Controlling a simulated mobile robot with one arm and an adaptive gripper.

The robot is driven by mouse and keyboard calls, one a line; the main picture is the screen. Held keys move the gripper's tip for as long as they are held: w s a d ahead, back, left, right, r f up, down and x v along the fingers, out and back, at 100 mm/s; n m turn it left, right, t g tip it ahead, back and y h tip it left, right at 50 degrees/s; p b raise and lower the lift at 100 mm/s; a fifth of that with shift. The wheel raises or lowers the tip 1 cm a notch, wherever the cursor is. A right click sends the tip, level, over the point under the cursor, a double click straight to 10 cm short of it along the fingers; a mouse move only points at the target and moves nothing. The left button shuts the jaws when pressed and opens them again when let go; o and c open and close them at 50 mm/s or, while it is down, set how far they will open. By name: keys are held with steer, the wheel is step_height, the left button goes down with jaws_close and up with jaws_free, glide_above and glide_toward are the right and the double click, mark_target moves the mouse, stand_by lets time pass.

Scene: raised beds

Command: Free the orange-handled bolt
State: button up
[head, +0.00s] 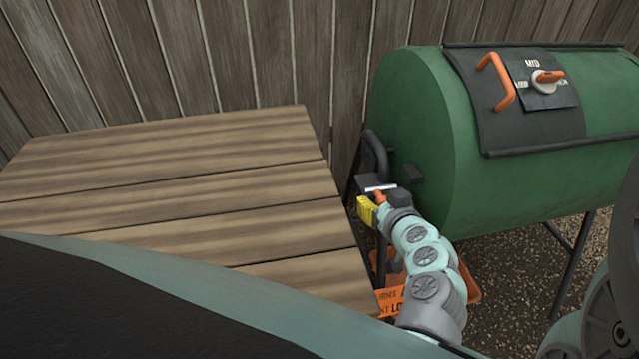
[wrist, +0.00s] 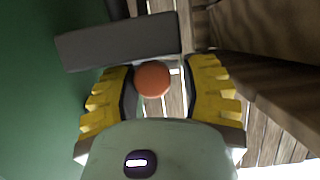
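The bolt's orange handle (wrist: 152,79) shows end-on as a round knob in the wrist view. In the head view a small part of the orange handle (head: 381,197) shows at the left end of the green drum, beside my gripper (head: 376,208). My gripper's yellow-padded fingers (wrist: 161,76) stand apart on either side of the knob. The left finger is close to it, and a gap shows on the right. I cannot tell whether either finger touches it. The bolt's shaft and its seat are mostly hidden.
The green drum (head: 420,130) stands on dark legs, with an orange door handle (head: 497,80) and a dial (head: 545,83). A wooden table (head: 180,185) fills the left, close to my arm. A grey bar (wrist: 118,42) lies beyond the knob.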

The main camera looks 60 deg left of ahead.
steer(key=shift+d, duration=0.15)
steer(key=v, duration=0.7)
steer(key=shift+s, duration=0.15)
steer(key=shift+d+r, duration=0.1)
steer(key=shift+r, duration=0.05)
stand_by(0.6)
